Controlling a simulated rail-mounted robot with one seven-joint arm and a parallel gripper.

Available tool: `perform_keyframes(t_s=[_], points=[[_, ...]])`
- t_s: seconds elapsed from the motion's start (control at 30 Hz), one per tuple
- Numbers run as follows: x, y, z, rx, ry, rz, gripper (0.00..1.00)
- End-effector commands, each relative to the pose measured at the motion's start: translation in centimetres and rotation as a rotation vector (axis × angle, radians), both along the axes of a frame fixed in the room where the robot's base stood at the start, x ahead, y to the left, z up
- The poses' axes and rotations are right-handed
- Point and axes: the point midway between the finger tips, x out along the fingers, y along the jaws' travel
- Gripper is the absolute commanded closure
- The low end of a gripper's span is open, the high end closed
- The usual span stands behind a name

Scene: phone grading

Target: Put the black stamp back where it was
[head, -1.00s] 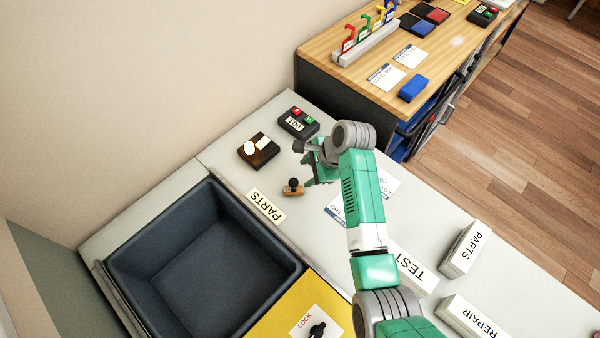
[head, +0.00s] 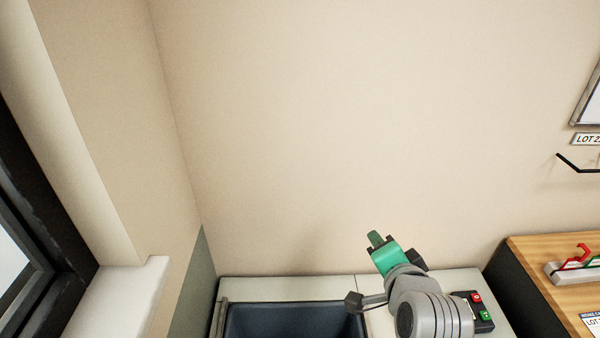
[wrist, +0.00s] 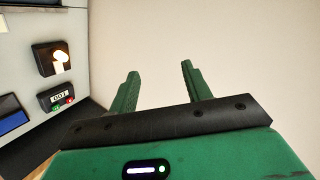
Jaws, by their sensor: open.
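My gripper (head: 378,242) is raised in front of the beige wall above the back of the grey counter in the head view. In the wrist view its two green fingers (wrist: 160,82) stand apart, with nothing between them. The black stamp does not show in either present view. A dark block with pale pieces on top (wrist: 50,60) sits on the grey counter at the left of the wrist view.
A counter device (wrist: 60,97) with red and green buttons is beside that block; it also shows in the head view (head: 484,318). The dark bin (head: 290,320) is at the bottom. A wooden-topped bench (head: 545,270) stands at right.

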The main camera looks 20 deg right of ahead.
Motion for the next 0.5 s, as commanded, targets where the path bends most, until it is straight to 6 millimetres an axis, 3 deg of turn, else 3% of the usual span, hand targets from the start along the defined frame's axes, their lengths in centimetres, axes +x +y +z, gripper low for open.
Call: perform_keyframes(t_s=[0.03, 0.13, 0.2, 0.3, 0.4, 0.5], points=[[1.5, 4.3, 4.6, -0.161, -0.074, 0.09, 0.51], [1.9, 12.7, 13.5, -0.491, -0.237, 0.22, 0.51], [0.6, 18.4, 19.1, -0.7, -0.359, 0.274, 0.51], [-3.1, 25.2, 25.6, -0.945, -0.526, 0.296, 0.51], [-7.0, 29.6, 29.9, -1.111, -0.654, 0.276, 0.51], [-9.6, 31.8, 32.0, -1.198, -0.726, 0.25, 0.51]])
